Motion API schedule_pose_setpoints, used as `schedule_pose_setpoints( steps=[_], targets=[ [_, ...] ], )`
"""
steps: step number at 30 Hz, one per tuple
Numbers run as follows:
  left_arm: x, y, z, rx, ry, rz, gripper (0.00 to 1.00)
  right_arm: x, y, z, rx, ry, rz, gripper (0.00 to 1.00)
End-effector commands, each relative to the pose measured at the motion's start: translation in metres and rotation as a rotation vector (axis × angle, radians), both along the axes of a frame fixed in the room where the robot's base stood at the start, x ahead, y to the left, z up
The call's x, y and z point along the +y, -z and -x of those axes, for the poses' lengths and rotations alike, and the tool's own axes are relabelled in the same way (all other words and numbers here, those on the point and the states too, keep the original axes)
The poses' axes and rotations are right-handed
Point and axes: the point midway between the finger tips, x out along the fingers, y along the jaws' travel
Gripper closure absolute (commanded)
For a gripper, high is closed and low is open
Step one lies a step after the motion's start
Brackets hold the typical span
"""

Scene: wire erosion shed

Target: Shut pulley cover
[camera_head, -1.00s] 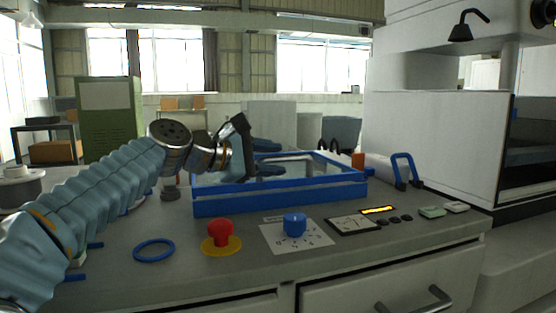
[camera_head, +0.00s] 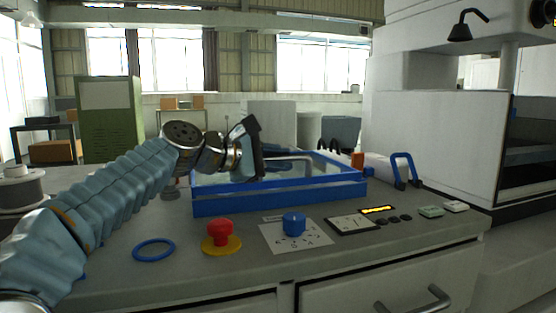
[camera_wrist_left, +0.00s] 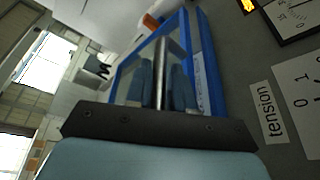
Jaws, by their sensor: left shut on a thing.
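The pulley cover (camera_head: 335,186) is a low blue-framed box with clear panels at the back middle of the bench. A grey metal bar handle (camera_head: 296,158) shows over it in the head view. In the left wrist view the bar (camera_wrist_left: 160,72) runs between my two blue-grey fingers, with the blue frame (camera_wrist_left: 205,65) beside them. My left gripper (camera_head: 277,167) reaches over the box from the left and is shut on the bar. The fingertips are partly hidden by the wrist in the head view. My right gripper is not in view.
A red button on a yellow base (camera_head: 220,236), a blue tension knob (camera_head: 294,223) and a small meter (camera_head: 352,224) lie in front of the box. A blue ring (camera_head: 154,250) lies at front left. A blue-handled thing (camera_head: 403,170) stands to the right. A large white machine (camera_head: 435,140) bounds the right.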

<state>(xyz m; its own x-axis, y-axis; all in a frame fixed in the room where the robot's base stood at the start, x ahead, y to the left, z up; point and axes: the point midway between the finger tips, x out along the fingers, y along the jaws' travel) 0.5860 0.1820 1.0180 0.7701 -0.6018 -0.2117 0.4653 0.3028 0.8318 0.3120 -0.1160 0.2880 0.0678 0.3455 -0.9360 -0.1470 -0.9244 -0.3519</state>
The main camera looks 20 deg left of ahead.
Motion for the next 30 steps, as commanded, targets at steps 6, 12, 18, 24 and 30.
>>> schedule_pose_setpoints(
  steps=[6,12,18,24,30],
  targets=[
    [-0.009,0.001,0.015,0.003,0.002,-0.002,1.00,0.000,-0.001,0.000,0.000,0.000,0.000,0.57],
    [-0.013,0.003,0.020,0.004,0.002,-0.004,1.00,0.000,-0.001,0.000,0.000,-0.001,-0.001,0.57],
    [-0.014,0.004,0.020,0.007,0.004,-0.004,0.64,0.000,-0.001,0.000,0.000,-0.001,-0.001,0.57],
    [-0.014,0.002,0.020,0.004,0.002,-0.003,0.58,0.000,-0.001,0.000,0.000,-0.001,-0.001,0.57],
    [-0.010,0.000,0.024,0.002,0.000,-0.001,0.58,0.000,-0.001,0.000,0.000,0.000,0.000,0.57]
  ],
)
